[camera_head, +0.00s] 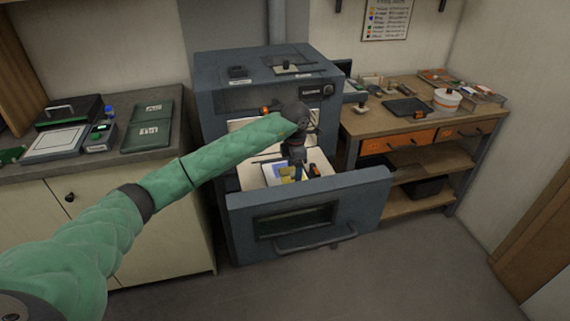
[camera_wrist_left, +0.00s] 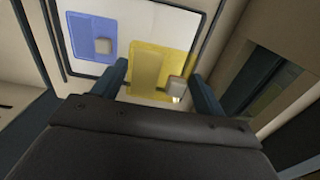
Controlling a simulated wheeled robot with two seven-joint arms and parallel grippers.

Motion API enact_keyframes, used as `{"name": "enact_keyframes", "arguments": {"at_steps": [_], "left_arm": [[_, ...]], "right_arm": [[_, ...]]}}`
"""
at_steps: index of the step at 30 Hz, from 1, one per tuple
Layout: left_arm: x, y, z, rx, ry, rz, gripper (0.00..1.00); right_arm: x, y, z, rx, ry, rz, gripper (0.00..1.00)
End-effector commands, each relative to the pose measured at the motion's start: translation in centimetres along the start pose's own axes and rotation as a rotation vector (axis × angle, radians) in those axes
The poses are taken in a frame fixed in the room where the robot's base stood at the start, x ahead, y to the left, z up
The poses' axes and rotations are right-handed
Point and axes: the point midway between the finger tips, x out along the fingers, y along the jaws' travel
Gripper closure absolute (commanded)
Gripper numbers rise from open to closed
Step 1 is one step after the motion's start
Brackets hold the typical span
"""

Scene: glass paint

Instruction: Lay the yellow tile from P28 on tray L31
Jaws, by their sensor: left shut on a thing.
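The yellow tile (camera_head: 286,177) lies in the pulled-out kiln drawer (camera_head: 380,187), partly hidden by my gripper. In the left wrist view the yellow tile (camera_wrist_left: 184,45) has a small grey knob and sits beside a blue tile (camera_wrist_left: 92,38) with a similar knob. Both are over a pale sheet with a dark edge. My left gripper (camera_head: 297,165) reaches down into the drawer. I cannot read the labels P28 or L31. My right gripper is not in view.
The grey kiln cabinet (camera_head: 222,100) stands behind the drawer. An orange and black piece (camera_head: 314,171) is inside the drawer. Dark green trays (camera_head: 148,132) lie on the left counter. A wooden bench (camera_head: 360,122) on the right holds a dark tray (camera_head: 405,107) and a white pot (camera_head: 447,98).

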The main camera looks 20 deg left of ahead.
Motion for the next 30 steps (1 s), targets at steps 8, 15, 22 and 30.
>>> {"name": "enact_keyframes", "arguments": {"at_steps": [8,15,22,30], "left_arm": [[1.9,-0.1,0.2,-0.007,-0.001,-0.001,0.51],[4.1,-0.1,0.2,-0.007,-0.001,-0.001,0.51],[5.7,0.0,0.2,-0.006,-0.001,0.001,0.51],[6.8,0.0,0.2,-0.005,-0.001,0.0,0.51]], "right_arm": [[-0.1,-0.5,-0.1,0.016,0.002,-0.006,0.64],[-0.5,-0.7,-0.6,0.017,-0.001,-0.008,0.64],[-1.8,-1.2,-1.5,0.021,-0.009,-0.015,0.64],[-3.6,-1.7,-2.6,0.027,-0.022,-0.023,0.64]]}}
